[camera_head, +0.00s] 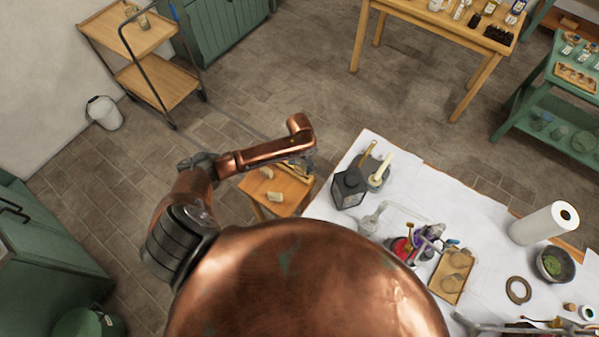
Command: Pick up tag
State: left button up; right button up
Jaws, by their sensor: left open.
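I cannot make out for certain which thing is the tag. Two small beige pieces lie on a low wooden stool (291,191): one piece (267,172) near its back edge and another piece (274,197) nearer the front. My left arm reaches in from the left, and its copper forearm passes above the stool. My left gripper (303,167) hangs from the end of it, over the stool's back right part, small and partly hidden. It is open, and I see nothing held in it. My right gripper is not in view.
A white-covered table (470,221) stands right of the stool, with a black lantern (348,187), a paper roll (544,224) and a bowl (555,264). A wooden cart (160,84) and white bucket (104,112) stand back left. Tiled floor is free behind the stool.

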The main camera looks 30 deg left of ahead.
aim_at(299, 170)
pick_arm(q)
jog(key=f, duration=0.4)
jog(key=shift+w+a+f+p, duration=0.2)
jog(key=shift+f+p, duration=0.1)
jog(key=shift+f, duration=0.1)
jog(key=shift+c, duration=0.4)
jog(key=c, duration=0.8)
